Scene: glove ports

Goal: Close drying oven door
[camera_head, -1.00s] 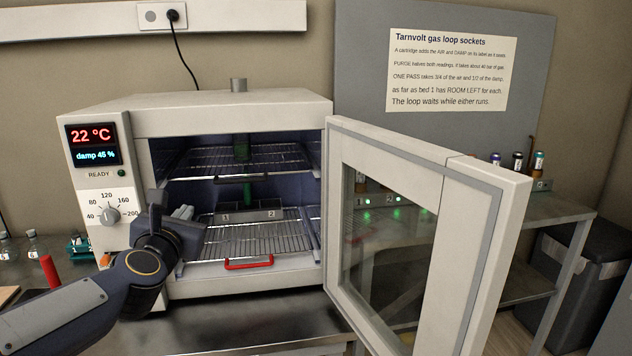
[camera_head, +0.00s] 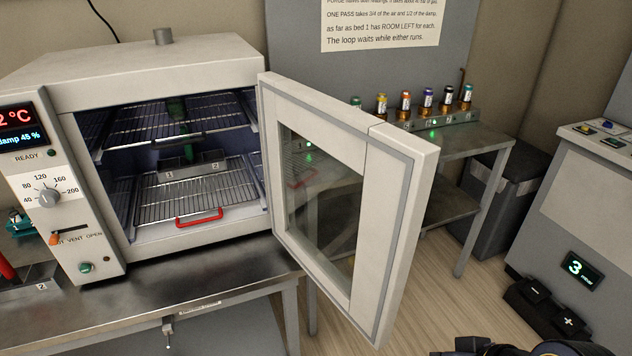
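The drying oven (camera_head: 150,60) stands on a metal bench at the left, its front open. Its door (camera_head: 405,190), a pale frame with a glass window, is swung wide open to the right. Inside are wire racks and a numbered holder (camera_head: 190,170) with a green item standing in it. A red handle (camera_head: 200,218) is on the front of the lower rack. Part of my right arm (camera_head: 520,348) shows at the bottom right edge, below and right of the door; its fingertips cannot be made out. My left gripper is out of view.
A metal side table (camera_head: 470,145) behind the door bears a row of several small cartridges (camera_head: 405,104). A dark bin (camera_head: 500,195) stands beside it. A cabinet (camera_head: 590,205) with a display reading 3 is at the right, with plus and minus pedals (camera_head: 545,306).

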